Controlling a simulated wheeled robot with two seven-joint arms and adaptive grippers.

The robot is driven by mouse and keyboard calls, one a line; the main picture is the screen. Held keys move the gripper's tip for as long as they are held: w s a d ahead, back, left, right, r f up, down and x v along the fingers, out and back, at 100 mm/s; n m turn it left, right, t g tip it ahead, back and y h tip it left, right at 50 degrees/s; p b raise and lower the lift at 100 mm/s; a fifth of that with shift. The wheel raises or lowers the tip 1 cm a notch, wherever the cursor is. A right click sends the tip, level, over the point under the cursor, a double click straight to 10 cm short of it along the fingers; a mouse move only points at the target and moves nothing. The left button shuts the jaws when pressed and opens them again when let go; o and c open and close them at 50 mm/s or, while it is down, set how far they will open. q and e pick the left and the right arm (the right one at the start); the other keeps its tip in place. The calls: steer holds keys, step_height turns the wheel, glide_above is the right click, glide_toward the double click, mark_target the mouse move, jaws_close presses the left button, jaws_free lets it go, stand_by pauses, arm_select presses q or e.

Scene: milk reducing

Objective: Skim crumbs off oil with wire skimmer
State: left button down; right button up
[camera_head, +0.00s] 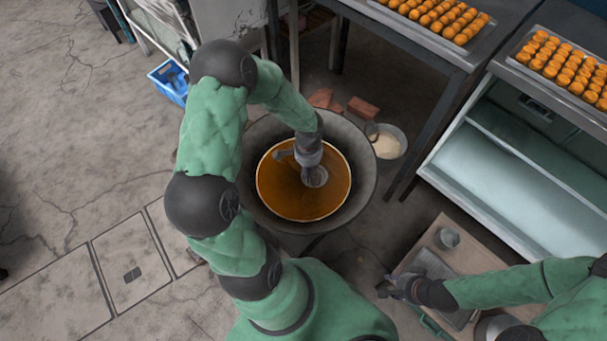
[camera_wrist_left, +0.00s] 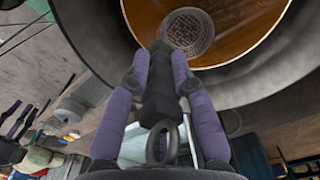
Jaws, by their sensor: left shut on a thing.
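A wide dark pan (camera_head: 252,192) holds amber oil (camera_head: 290,200), which fills its middle. My left gripper (camera_head: 308,160) is over the oil and shut on the black handle (camera_wrist_left: 160,85) of the wire skimmer. The skimmer's round mesh head (camera_head: 316,178) is at the oil, right of its middle; it also shows in the left wrist view (camera_wrist_left: 188,32). I cannot tell how deep the mesh sits, and no separate crumbs can be made out. My right gripper (camera_head: 392,286) is at the left edge of a small wooden table (camera_head: 440,232); its fingers are too small to judge.
A metal bowl with pale contents (camera_head: 388,142) stands right of the pan, near red bricks (camera_head: 362,108). Trays of round orange pieces (camera_head: 440,20) lie on tables at the upper right. The floor at left is mostly clear.

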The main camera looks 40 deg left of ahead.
arm_select(q)
steer(key=shift+r+p, duration=2.45)
steer(key=shift+r, duration=1.15)
steer(key=shift+f, duration=0.1)
